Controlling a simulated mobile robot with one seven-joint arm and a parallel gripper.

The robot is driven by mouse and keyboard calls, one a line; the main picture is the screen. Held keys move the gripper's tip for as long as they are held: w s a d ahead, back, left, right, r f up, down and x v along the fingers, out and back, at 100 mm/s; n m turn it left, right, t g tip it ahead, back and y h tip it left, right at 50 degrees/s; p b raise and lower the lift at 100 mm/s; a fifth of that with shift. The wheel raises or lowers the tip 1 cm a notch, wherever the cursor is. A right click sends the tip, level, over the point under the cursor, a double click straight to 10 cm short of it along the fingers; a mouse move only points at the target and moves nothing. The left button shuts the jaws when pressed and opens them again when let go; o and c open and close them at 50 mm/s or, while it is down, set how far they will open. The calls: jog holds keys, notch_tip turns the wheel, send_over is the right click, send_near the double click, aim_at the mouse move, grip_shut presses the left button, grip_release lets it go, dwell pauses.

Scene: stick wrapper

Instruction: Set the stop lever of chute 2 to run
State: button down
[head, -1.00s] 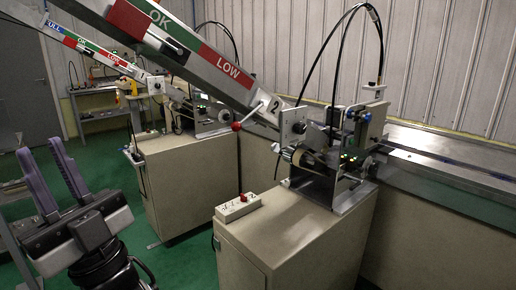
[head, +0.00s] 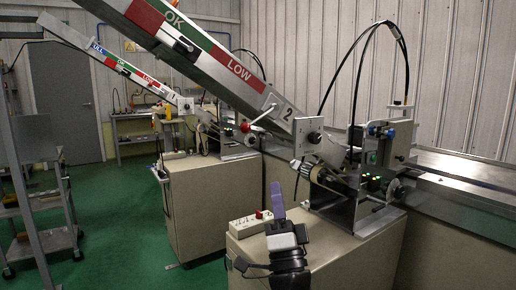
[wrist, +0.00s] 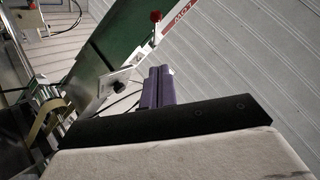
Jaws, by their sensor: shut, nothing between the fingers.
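Chute 2 (head: 225,70) slopes down from upper left to its machine, with green OK and red LOW bands and a "2" plate (head: 286,113) near its lower end. Its stop lever (head: 245,127) is a thin rod with a red knob, angled out to the lower left from beside that plate. The red knob (wrist: 155,16) also shows at the top of the wrist view. My gripper (head: 278,188) points up in front of the cabinet, below and apart from the lever. Its purple fingers (wrist: 158,72) are together and empty.
A white switch box (head: 250,222) with a red knob sits on the cabinet top (head: 330,240), just left of my gripper. The chute 2 machine (head: 345,185) stands close to the right. A second chute and cabinet (head: 215,190) stand behind.

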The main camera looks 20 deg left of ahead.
jog(key=p, duration=0.4)
send_near(252, 123)
notch_tip(252, 123, up, 2)
jog(key=w+d, duration=0.2)
jog(key=shift+w+a+r+p, duration=0.15)
jog(key=shift+a+r, duration=0.15)
jog(key=shift+a, duration=0.3)
jog(key=shift+w+a+r+p, duration=0.15)
jog(key=shift+a+r+p, duration=0.1)
jog(key=shift+a, duration=0.35)
jog(key=shift+w+a+r+p, duration=0.1)
jog(key=shift+w+a+r, duration=0.15)
jog(key=shift+a, duration=0.35)
jog(key=shift+s+a+r+p, duration=0.15)
jog(key=shift+s+r+p, duration=0.15)
jog(key=shift+r+p, duration=0.2)
notch_tip(252, 123, up, 8)
jog(key=s+a+p, duration=0.1)
jog(key=p, duration=0.5)
jog(key=shift+s+f, duration=0.15)
jog(key=shift+s, duration=0.1)
jog(key=shift+a+f, duration=0.1)
